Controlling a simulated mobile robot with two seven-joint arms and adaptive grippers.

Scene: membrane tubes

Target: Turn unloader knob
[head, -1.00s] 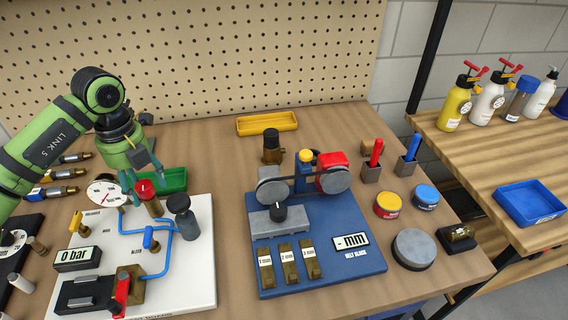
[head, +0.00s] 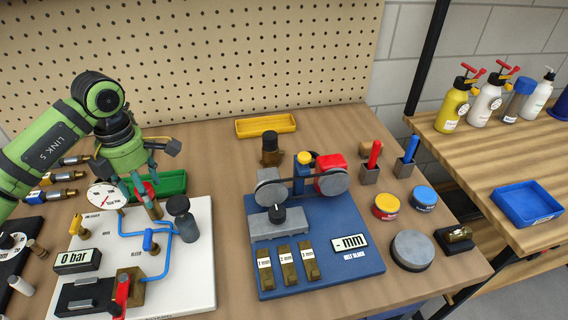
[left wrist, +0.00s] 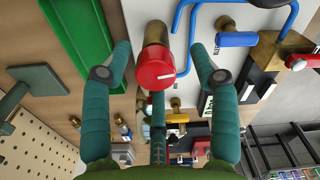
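The red knob (head: 145,190) sits on a brass body on the white panel (head: 196,265), right of the round dial gauge. In the left wrist view the red knob (left wrist: 155,68) shows its round face with a white mark pointing to the right. My left gripper (head: 140,190) hangs over it from above. In the left wrist view its green fingers (left wrist: 160,52) stand apart on either side of the knob, with a gap on both sides. The fingers partly hide the knob in the head view. My right gripper is in neither view.
A green tray (head: 172,184) lies close behind the knob. A dark grey cylinder (head: 182,217), blue pipes and a blue-handled valve (head: 150,240) stand close to the right and front. The gauge (head: 104,197) is just left. A "0 bar" display (head: 77,261) is nearer the front.

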